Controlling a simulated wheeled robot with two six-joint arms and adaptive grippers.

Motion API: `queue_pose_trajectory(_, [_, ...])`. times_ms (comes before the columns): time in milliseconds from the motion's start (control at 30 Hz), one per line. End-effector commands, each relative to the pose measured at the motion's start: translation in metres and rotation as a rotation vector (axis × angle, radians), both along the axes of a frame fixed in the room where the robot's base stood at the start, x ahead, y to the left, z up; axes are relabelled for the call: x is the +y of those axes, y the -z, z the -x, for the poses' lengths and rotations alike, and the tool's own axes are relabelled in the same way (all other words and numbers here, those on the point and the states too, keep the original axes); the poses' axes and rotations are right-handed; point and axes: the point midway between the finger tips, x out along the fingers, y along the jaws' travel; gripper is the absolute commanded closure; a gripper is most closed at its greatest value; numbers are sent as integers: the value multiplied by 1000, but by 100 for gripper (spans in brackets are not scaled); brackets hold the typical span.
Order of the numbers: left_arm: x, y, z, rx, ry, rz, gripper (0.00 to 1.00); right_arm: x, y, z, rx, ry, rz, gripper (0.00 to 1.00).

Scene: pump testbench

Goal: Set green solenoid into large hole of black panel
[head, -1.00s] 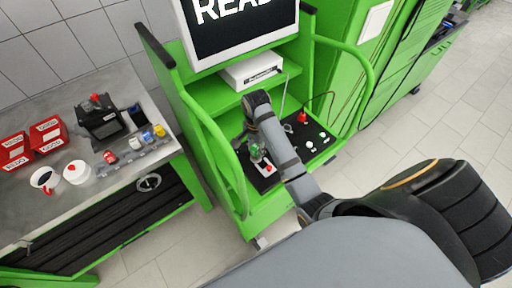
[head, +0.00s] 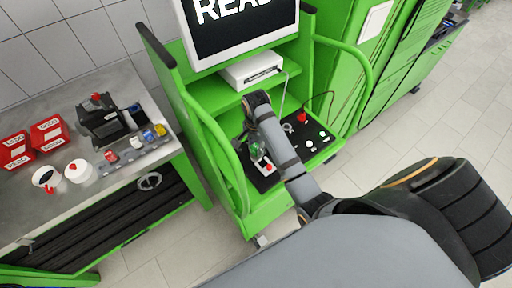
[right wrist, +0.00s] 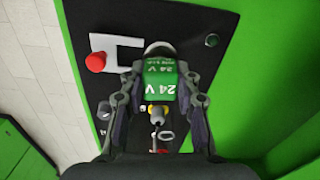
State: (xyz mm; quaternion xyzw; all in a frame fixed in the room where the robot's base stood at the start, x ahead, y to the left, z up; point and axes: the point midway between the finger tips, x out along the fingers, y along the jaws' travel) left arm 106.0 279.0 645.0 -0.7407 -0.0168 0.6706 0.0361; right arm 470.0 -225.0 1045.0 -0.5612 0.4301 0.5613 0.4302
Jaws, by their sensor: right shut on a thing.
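The green solenoid (right wrist: 160,88), marked "24 V", sits between the fingers of my right gripper (right wrist: 160,100) in the right wrist view. The gripper is shut on it. In the head view my right gripper (head: 257,150) is over the left part of the black panel (head: 258,183), and my arm covers much of the panel. The panel also shows in the right wrist view (right wrist: 120,24), behind the solenoid. I cannot make out the large hole, nor tell whether the solenoid touches the panel. My left gripper is not in view.
A red button (right wrist: 96,62) on a pale plate and a dark green button (right wrist: 212,40) are close to the gripper. The green cart's rail (head: 222,150) runs left of the panel. A monitor (head: 240,25) and white box (head: 252,70) stand behind. A workbench (head: 110,190) is at left.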

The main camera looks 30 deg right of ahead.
Motion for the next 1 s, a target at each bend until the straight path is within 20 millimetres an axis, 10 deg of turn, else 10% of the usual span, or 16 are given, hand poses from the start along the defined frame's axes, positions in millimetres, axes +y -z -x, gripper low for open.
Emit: queue_pose_trajectory(1000, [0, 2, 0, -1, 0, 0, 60, -1, 11, -1, 0, 0, 0, 91])
